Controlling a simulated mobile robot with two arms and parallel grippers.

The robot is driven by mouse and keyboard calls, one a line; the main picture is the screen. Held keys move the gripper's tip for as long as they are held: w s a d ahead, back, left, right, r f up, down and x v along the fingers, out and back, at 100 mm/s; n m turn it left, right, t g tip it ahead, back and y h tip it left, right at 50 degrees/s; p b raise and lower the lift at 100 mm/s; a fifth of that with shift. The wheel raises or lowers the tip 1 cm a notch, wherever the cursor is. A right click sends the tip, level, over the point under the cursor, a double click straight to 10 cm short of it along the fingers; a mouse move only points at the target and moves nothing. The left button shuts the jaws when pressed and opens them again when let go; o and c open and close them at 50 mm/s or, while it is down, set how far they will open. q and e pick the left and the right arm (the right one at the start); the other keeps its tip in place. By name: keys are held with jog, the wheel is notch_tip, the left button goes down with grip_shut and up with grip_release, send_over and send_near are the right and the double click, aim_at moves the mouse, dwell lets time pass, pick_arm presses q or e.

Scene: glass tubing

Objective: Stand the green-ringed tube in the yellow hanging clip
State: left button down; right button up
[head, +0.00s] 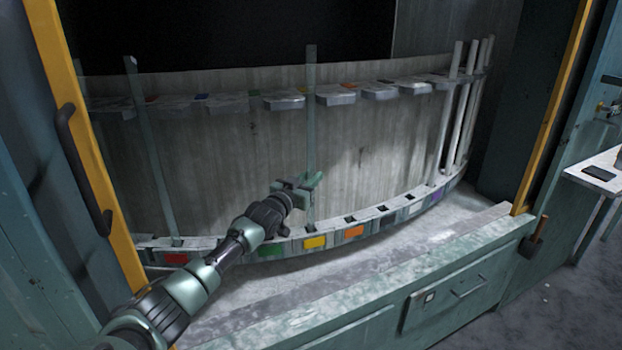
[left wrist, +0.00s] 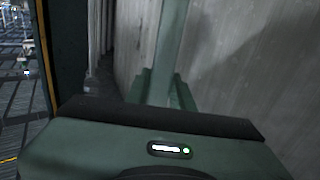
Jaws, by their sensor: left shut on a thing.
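My left gripper (head: 308,186) is shut on a tall upright glass tube (head: 311,130), low on its length. In the left wrist view the tube (left wrist: 169,45) rises between the two green fingers (left wrist: 160,90). No green ring can be made out on it. The tube's top reaches above the upper row of clips. Its lower end is at the curved lower rail, just above a yellow label (head: 315,242); whether it is seated there cannot be told. A small yellow mark (head: 312,87) shows behind the tube on the upper row. My right gripper is out of view.
The lower rail (head: 390,222) bears several coloured labels, among them red (head: 176,258) and orange (head: 354,232). Another tube (head: 151,150) stands at the left, slightly tilted; several pale tubes (head: 449,115) stand at the right. A yellow-edged frame (head: 82,130) bounds the left side.

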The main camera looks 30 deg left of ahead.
pick_arm(q)
jog(key=c, duration=1.1)
grip_release()
jog(key=shift+c, duration=0.2)
